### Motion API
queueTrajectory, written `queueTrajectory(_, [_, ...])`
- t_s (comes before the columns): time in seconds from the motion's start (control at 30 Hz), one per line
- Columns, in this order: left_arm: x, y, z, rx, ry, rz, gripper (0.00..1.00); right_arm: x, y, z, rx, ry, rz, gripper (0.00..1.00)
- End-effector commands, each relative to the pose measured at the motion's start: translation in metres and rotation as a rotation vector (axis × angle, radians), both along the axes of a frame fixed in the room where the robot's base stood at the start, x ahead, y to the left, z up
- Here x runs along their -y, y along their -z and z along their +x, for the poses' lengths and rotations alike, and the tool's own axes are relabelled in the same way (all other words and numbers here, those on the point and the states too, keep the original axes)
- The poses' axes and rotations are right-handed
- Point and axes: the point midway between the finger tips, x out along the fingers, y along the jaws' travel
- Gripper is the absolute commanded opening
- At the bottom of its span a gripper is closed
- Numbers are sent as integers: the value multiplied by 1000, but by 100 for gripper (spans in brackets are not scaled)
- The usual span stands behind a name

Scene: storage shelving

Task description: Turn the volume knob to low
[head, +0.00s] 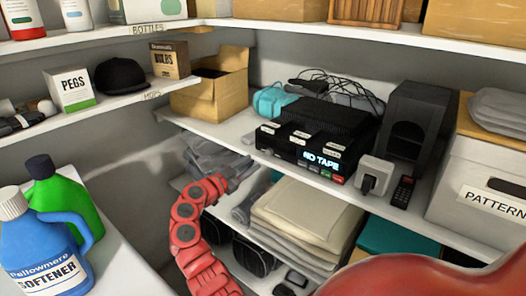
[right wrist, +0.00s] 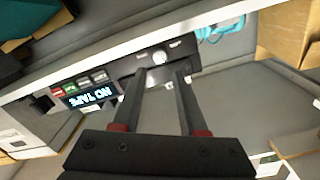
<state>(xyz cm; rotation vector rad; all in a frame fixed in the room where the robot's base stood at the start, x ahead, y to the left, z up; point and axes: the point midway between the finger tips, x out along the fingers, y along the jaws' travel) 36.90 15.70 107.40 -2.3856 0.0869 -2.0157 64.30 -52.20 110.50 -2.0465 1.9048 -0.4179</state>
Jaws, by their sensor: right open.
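The black tape deck (head: 318,150) stands on the middle shelf with its "NO TAPE" display lit. It appears upside down in the right wrist view (right wrist: 128,84). In the head view my red right arm (head: 196,238) reaches up to the deck's left end; the knob cannot be made out there. My left gripper is out of view.
A cardboard box (head: 210,98) and a turquoise item (head: 272,103) are left of the deck. Folded cloths (head: 305,213) lie below. The upper shelf hangs overhead.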

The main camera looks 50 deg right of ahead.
Motion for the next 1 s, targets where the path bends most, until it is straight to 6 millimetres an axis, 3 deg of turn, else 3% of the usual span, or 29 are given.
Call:
queueTrajectory(0.1, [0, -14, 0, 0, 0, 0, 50, 29, -3, 1, -5, 4, 1, 42])
queueTrajectory(0.3, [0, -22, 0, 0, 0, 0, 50, 59, -2, 5, -1, 0, 0, 42])
queueTrajectory(0.5, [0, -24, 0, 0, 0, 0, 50, 71, 1, 5, 0, 0, 2, 42])
queueTrajectory(0.77, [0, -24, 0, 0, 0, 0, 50, 72, 1, 6, -1, -2, 1, 42])
queueTrajectory(1.0, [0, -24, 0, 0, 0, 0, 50, 72, 1, 6, -1, -2, 1, 1])
